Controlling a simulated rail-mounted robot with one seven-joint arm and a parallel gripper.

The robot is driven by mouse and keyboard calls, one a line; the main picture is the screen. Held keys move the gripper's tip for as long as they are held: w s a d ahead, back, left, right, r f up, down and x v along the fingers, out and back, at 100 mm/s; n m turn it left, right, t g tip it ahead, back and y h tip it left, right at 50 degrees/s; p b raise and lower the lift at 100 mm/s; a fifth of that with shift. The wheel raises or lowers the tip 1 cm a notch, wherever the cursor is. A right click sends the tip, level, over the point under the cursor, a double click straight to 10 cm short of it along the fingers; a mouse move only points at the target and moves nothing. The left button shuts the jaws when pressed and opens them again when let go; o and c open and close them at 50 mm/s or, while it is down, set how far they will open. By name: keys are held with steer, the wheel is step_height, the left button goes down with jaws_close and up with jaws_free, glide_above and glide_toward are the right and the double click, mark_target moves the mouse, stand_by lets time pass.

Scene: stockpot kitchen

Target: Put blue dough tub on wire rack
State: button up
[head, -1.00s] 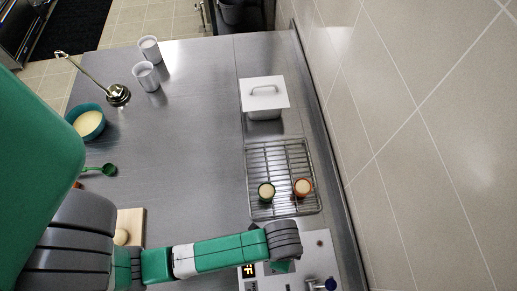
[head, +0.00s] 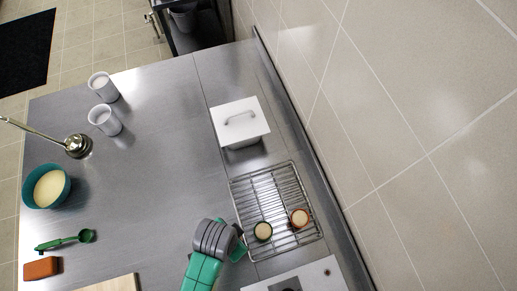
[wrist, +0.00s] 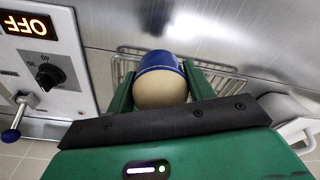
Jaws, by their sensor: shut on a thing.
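The blue dough tub (wrist: 160,64) holds pale, domed dough and shows in the wrist view between the two green fingers of my gripper (wrist: 160,84), which is shut on it. The rack also shows behind the tub in the wrist view (wrist: 123,72). I cannot tell the tub's height above it.
A control panel (wrist: 38,68) is at left in the wrist view.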

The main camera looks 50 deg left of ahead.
glide_above(251, 194)
steer(key=s, duration=0.1)
steer(key=shift+d+f, duration=0.25)
steer(key=shift+f, duration=0.45)
steer(key=shift+w+a+f, duration=0.1)
steer(key=shift+w+f, duration=0.1)
steer(key=shift+f, duration=0.7)
steer(key=shift+w+a+f, duration=0.1)
steer(key=shift+w+f, duration=0.05)
steer(key=shift+f, duration=0.75)
steer(key=o, duration=1)
steer(key=shift+f, duration=0.1)
steer(key=r, duration=0.4)
steer(key=s+r, duration=0.1)
steer(key=r, duration=0.3)
steer(key=r+p, duration=0.1)
steer(key=r, duration=0.3)
steer(key=shift+s+r, duration=0.1)
steer(key=shift+s, duration=0.1)
